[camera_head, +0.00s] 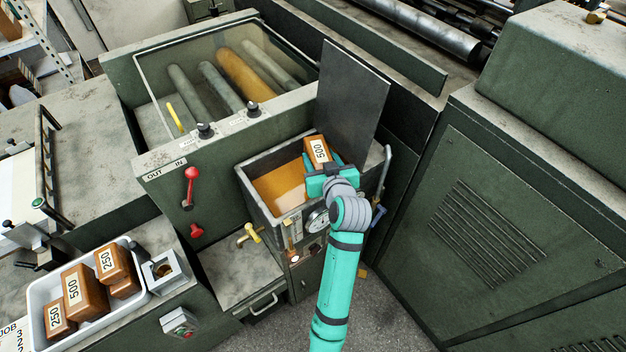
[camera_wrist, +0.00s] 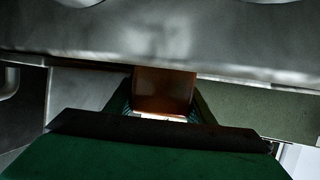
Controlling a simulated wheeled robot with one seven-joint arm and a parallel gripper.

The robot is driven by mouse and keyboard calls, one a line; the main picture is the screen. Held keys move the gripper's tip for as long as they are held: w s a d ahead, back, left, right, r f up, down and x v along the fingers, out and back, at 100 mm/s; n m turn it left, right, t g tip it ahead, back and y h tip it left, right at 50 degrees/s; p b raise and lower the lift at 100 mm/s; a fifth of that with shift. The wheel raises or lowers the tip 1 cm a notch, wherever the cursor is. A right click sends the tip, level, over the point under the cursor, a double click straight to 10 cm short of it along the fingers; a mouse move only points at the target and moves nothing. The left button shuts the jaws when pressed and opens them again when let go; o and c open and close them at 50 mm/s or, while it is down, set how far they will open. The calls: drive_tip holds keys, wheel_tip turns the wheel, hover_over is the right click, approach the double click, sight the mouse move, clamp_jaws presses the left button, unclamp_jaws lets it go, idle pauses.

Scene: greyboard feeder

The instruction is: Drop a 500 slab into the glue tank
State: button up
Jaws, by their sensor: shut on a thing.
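My gripper (camera_head: 325,167) is shut on a brown slab labelled 500 (camera_head: 317,150) and holds it at the right side of the glue tank's opening. The held slab (camera_wrist: 163,92) also shows between my fingers in the wrist view. The glue tank (camera_head: 246,178) is an open green-grey box with amber glue (camera_head: 280,187) inside. Its dark lid (camera_head: 352,90) stands raised behind the slab. I cannot tell how far the slab is above the glue. Another 500 slab (camera_head: 84,291) lies in the white tray (camera_head: 90,333) at lower left.
Slabs labelled 250 (camera_head: 56,318) share the white tray. A dial gauge (camera_head: 317,220) and a yellow tap (camera_head: 249,234) are on the tank's front. A red lever (camera_head: 190,186) stands left of it. A large green cabinet (camera_head: 520,220) stands at right.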

drive_tip(key=shift+f, duration=0.1)
drive_tip(key=o, duration=1.6)
drive_tip(key=shift+f, duration=0.1)
drive_tip(key=v, duration=1.1)
